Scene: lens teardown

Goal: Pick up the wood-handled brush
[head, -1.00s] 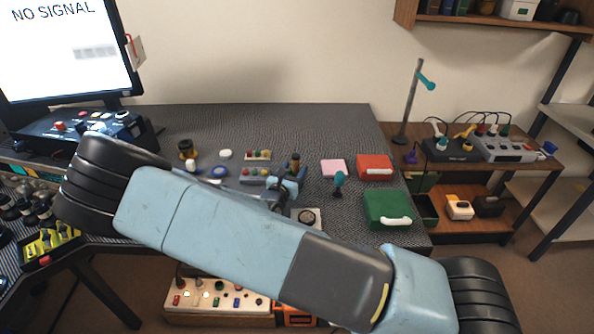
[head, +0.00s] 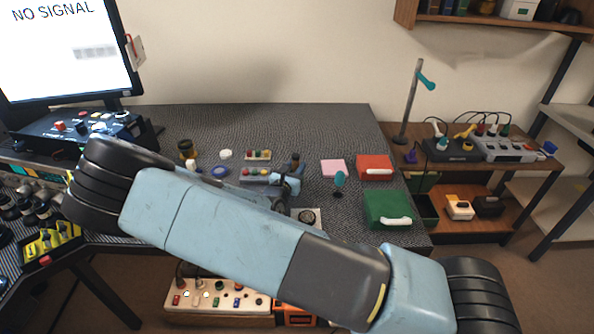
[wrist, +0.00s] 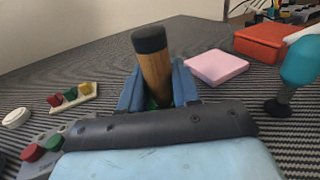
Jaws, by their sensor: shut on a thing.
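The wood-handled brush (wrist: 155,71) stands upright in the wrist view, with a light wooden handle and a dark cap on top. My gripper (wrist: 158,88) is shut on it, with one blue finger on each side of the handle. The lower part of the brush is hidden behind the gripper body. In the head view the brush's top (head: 295,158) shows just above my gripper (head: 287,181), over the dark mat. I cannot tell from these views whether its lower end touches the mat.
Trays with coloured knobs (head: 258,155) are close to the left. The mat's back strip (head: 270,120) is clear.

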